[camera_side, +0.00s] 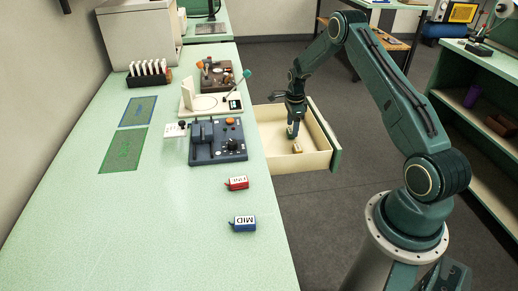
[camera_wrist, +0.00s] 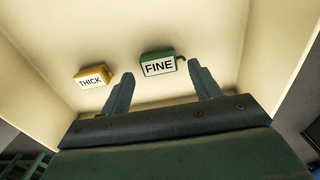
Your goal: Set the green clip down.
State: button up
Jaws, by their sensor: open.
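The green clip (camera_wrist: 158,66), labelled FINE, lies in the open drawer (camera_side: 322,148) at the side of the bench. In the wrist view it sits between and slightly beyond my fingertips, with a gap on each side. My gripper (camera_wrist: 161,75) is open and holds nothing. In the side view my gripper (camera_side: 293,124) reaches down into the drawer, and the green clip (camera_side: 291,131) is partly hidden by it. A yellow clip (camera_wrist: 91,77), labelled THICK, lies left of the green one in the wrist view.
The drawer walls stand close around my gripper. On the bench are a dark blue fixture (camera_side: 217,143), a cream stand (camera_side: 205,102), a red clip (camera_side: 237,183) and a blue clip (camera_side: 243,224). Green (camera_side: 124,150) and blue (camera_side: 138,111) mats lie farther left. The front bench surface is clear.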

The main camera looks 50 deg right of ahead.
notch_tip(320, 180, up, 10)
jog(key=shift+r, duration=0.25)
dwell(0.7)
jog(key=s+a+r+n+t, duration=0.1)
jog(key=s+a+r+n, duration=0.2)
jog(key=a+r+n, duration=0.5)
jog(key=s+a+r+n+t, duration=0.1)
jog(key=s+a+r+n, duration=0.3)
jog(key=a+r, duration=0.8)
jog(key=s+a+r+n+t, duration=0.1)
jog(key=s+a+r+n, duration=0.1)
jog(key=s+a+n, duration=0.4)
jog(key=s+a+r+n+t, duration=0.2)
jog(key=s+a+n, duration=0.4)
jog(key=s, duration=0.9)
jog(key=n, duration=0.3)
jog(key=shift+r+t, duration=0.2)
jog(key=shift+t, duration=0.1)
